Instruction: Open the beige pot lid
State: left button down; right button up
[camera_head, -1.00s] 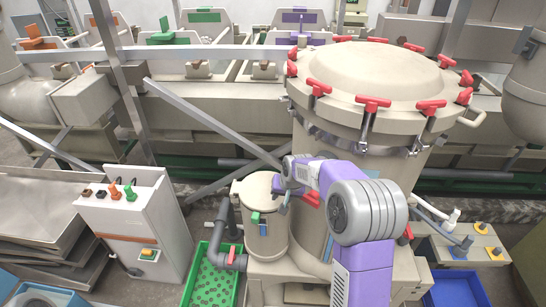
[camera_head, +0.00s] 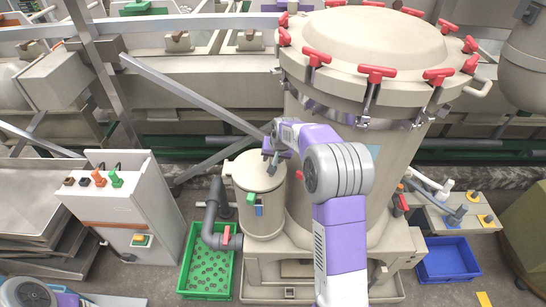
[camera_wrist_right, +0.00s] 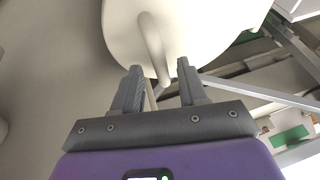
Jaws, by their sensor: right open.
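The small beige pot (camera_head: 262,212) stands upright left of the large red-clamped vessel, with its round lid (camera_head: 246,176) on top. My right gripper (camera_head: 270,168) reaches over the right part of this lid, fingers pointing down. In the right wrist view the pale lid (camera_wrist_right: 205,30) fills the top middle, and its curved bar handle (camera_wrist_right: 152,42) runs towards the gap between the two fingers of my right gripper (camera_wrist_right: 160,72). The fingers are apart and nothing is clamped. Whether they touch the handle cannot be told. My left gripper is not in view.
The large beige vessel (camera_head: 375,50) with red clamp handles stands close on the right. A grey pipe (camera_head: 211,215) and a green tray (camera_head: 207,270) lie left of the pot. A control box (camera_head: 125,210) stands further left. A blue tray (camera_head: 447,260) is at right.

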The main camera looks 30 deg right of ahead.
jog(key=shift+w, duration=0.1)
jog(key=shift+f, duration=0.1)
jog(key=shift+c, duration=0.8)
grip_shut()
